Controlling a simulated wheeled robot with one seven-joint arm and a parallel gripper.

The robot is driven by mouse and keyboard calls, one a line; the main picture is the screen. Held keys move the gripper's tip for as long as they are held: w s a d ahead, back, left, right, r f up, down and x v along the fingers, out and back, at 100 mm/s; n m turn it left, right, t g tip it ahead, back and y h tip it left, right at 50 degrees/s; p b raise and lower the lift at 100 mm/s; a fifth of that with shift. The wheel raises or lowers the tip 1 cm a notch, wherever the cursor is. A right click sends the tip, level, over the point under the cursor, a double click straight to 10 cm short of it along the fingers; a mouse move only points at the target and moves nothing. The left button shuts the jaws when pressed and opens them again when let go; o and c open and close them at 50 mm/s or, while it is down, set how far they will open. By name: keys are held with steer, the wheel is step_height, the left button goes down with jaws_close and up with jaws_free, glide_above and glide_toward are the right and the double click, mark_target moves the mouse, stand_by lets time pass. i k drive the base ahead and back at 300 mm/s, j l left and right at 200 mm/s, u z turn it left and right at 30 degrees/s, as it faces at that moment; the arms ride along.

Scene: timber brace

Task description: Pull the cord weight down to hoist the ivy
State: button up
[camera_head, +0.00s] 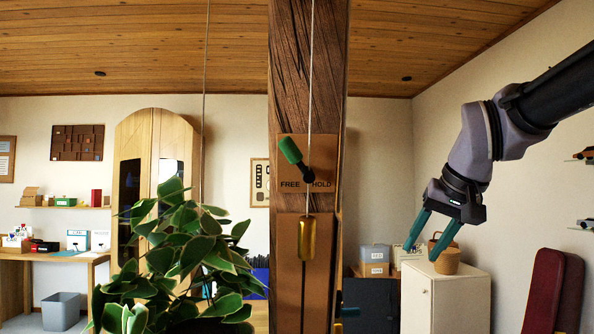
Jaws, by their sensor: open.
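The cord weight (307,238) is a brass-coloured cylinder hanging upright on a thin cord (311,80) in front of a timber post (305,60). A green lever (291,151) sits above it on a brown plate (288,208) marked FREE and HOLD; the lever's green end leans up to the left, over the FREE side. The ivy (180,255) is a leafy plant hanging from another cord (205,80) left of the post. My gripper (422,256) is to the right of the post, apart from the weight, with its two teal fingers spread and pointing down to the left, nothing between them.
A white cabinet (445,300) with a woven pot (447,262) on top stands behind my gripper. A wooden cupboard (155,140) and a desk (60,256) are at the left. Open air lies between my gripper and the post.

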mark_target(306, 226)
steer(key=l+u, duration=0.15)
steer(key=u, duration=0.3)
steer(key=i+l+u, duration=0.1)
steer(key=u, duration=0.35)
steer(key=l+u, duration=0.2)
steer(key=u, duration=0.25)
steer(key=l+u, duration=0.15)
steer(key=l, duration=0.25)
steer(key=k+l+u, duration=0.2)
steer(key=l, duration=0.15)
steer(key=l+u, duration=0.15)
steer(key=l, duration=0.25)
steer(key=k+l+u, duration=0.2)
steer(key=l, duration=0.15)
steer(key=k+l, duration=0.15)
steer(key=l, duration=0.15)
steer(key=k+l, duration=0.15)
steer(key=l, duration=0.2)
steer(key=k, duration=0.35)
steer(key=i, duration=0.5)
